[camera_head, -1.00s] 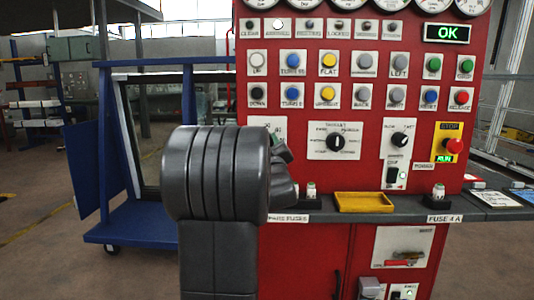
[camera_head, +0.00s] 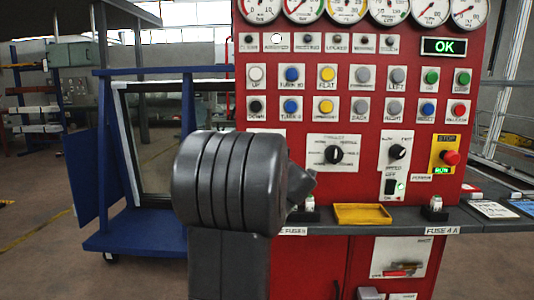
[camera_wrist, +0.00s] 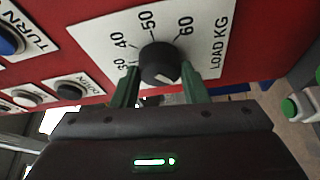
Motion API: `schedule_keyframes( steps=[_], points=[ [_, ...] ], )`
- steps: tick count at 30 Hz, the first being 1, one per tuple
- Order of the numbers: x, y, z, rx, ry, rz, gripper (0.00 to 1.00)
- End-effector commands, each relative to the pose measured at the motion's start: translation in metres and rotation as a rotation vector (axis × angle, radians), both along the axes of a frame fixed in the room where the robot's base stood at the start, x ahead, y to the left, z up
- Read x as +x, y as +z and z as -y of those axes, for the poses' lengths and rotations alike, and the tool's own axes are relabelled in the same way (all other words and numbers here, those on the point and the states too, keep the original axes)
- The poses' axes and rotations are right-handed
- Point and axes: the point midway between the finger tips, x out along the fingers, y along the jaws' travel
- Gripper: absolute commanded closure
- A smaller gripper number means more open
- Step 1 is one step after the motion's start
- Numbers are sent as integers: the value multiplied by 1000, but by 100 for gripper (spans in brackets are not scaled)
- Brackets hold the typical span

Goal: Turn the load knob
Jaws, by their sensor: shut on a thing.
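The load knob (camera_wrist: 160,65) is a dark round knob on a white plate (camera_wrist: 100,38) marked LOAD KG, with 40, 50 and 60 readable around it, in the wrist view. A pale mark shows on the knob's lower right side. My gripper (camera_wrist: 162,84) has one green finger on each side of the knob and is shut on it. The exact contact at the fingertips is hard to see. In the head view my grey arm hides the load knob, and my gripper (camera_head: 301,185) shows only as a dark shape beside the red panel.
The red panel (camera_head: 300,62) carries rows of buttons, gauges, a selector knob (camera_head: 334,154) and a red stop button (camera_head: 450,158). A grey shelf (camera_head: 400,218) with a yellow tray (camera_head: 372,223) juts out below. A blue cart (camera_head: 140,240) stands at left.

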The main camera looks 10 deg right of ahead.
Motion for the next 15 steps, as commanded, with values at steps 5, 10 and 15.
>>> schedule_keyframes(
  steps=[5,10,15],
  points=[
    [0,2,0,-80,-1,-23,83],
    [0,1,0,-125,0,-36,83],
    [0,1,0,-144,0,-41,83]
  ],
)
